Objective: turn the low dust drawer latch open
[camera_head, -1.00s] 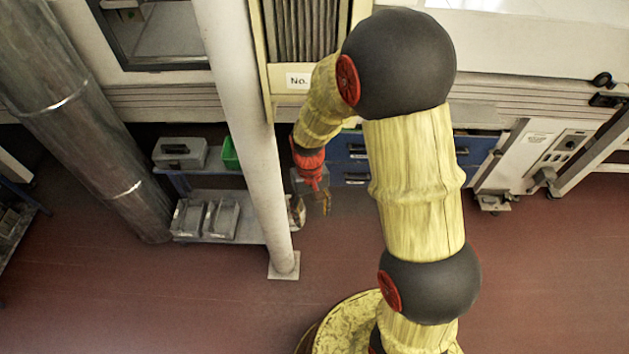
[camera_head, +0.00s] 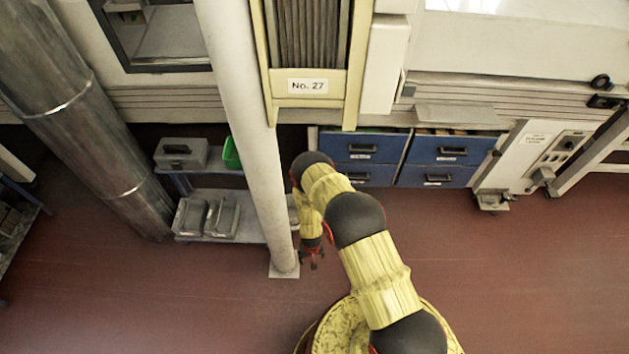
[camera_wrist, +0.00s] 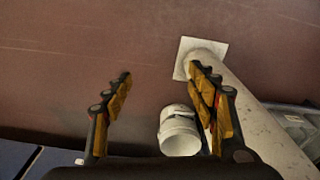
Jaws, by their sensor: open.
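The blue drawers sit in two columns under the machine in the head view, a left column (camera_head: 349,141) and a right column (camera_head: 440,145). My gripper (camera_head: 314,262) hangs low over the red floor, left of and in front of the drawers, just right of the white pillar's foot. In the wrist view my gripper (camera_wrist: 161,74) is open with its fingers wide apart and nothing held. A blue edge (camera_wrist: 14,158) shows at the lower left there, probably a drawer.
The white pillar (camera_head: 245,120) stands close to my gripper, on a square foot plate (camera_wrist: 202,53). A white pot (camera_wrist: 180,134) shows by the right finger. A low shelf (camera_head: 257,235) with grey boxes lies left of the pillar. The floor in front of the right drawers is clear.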

